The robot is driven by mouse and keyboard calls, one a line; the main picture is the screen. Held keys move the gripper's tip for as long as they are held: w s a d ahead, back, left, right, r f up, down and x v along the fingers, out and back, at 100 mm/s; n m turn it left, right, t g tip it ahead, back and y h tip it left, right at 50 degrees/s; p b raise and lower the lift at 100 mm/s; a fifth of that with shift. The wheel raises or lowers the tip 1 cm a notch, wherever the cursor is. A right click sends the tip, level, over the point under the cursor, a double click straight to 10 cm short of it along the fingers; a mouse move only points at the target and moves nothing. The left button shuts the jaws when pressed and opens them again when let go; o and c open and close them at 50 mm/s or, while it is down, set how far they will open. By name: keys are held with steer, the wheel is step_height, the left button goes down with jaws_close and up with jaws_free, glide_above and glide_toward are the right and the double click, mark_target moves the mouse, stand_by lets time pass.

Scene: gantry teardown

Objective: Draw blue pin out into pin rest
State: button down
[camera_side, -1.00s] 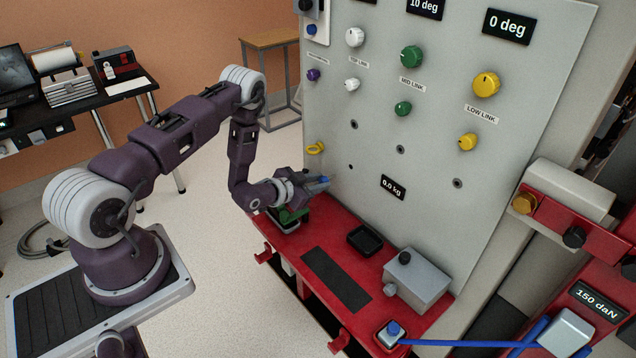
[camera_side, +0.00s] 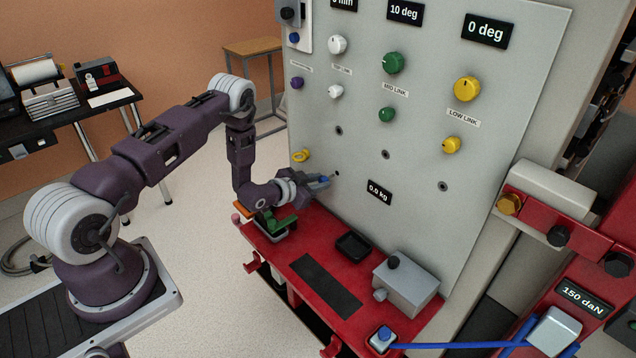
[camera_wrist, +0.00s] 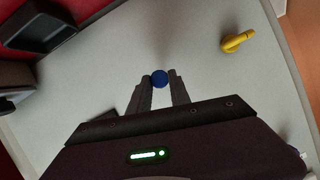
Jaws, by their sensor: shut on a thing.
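My gripper (camera_side: 316,184) is in front of the lower left part of the grey panel. Its jaws are shut on the blue pin (camera_side: 324,180), which shows as a small blue piece at the fingertips, close to a dark hole (camera_side: 336,173) in the panel. I cannot tell whether the pin's end is in the hole. In the wrist view the pin's round blue head (camera_wrist: 159,79) sits between my two fingertips (camera_wrist: 159,88). A small open black tray (camera_side: 353,247) on the red ledge looks empty; I cannot tell if it is the pin rest.
A grey box (camera_side: 405,283) and a dark mat (camera_side: 325,285) lie to the right.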

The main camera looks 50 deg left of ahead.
steer(key=shift+w, duration=0.15)
steer(key=shift+w, duration=0.65)
stand_by(0.8)
steer(key=c, duration=1.1)
jaws_free()
steer(key=shift+s, duration=0.1)
